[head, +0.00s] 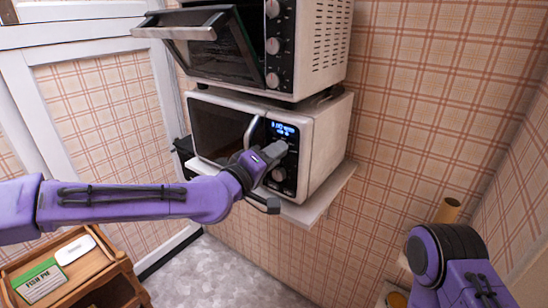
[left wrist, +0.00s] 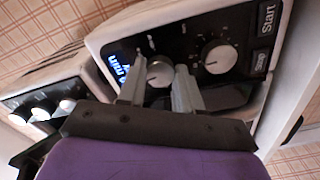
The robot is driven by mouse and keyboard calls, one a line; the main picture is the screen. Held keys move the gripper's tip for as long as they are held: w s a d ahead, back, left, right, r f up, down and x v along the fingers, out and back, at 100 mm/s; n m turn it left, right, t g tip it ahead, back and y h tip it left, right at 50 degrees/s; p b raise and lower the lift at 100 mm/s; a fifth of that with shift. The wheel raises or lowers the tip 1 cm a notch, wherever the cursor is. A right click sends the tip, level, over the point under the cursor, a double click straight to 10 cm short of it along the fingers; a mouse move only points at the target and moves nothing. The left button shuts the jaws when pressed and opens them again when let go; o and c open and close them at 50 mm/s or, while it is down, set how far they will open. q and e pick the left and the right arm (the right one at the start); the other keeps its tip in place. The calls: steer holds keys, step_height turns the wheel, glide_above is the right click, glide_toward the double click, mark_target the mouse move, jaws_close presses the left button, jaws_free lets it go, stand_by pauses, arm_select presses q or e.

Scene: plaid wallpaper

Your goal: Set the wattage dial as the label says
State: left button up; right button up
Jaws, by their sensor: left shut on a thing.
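The white microwave (head: 325,145) stands on a wall shelf. Its black panel has a lit blue display (head: 284,130), also seen in the left wrist view (left wrist: 118,66); its text is too small to read surely. My left gripper (head: 279,150) is at the panel's upper dial (left wrist: 160,72), with a finger on each side of it, shut on it. The lower dial (head: 278,174), with a ring of marks, is free in the left wrist view (left wrist: 217,56). A green and white package labelled FISH PIE (head: 40,280) lies on a wooden cart. My right gripper is out of view.
A toaster oven (head: 320,45) with its door open stands above the microwave; its knobs (left wrist: 45,110) show in the left wrist view. Start (left wrist: 267,18) and Stop (left wrist: 261,61) buttons are beyond the lower dial. The wooden cart (head: 112,270) is at lower left, with floor free beside it.

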arm_select(q)
steer(key=shift+n+b, duration=1.65)
steer(key=shift+n, duration=2.25)
steer(key=o, duration=1)
steer(key=shift+o, duration=0.2)
steer(key=b+v, duration=0.2)
steer(key=v, duration=0.8)
steer(key=shift+s+a, duration=0.15)
steer(key=shift+s, duration=0.1)
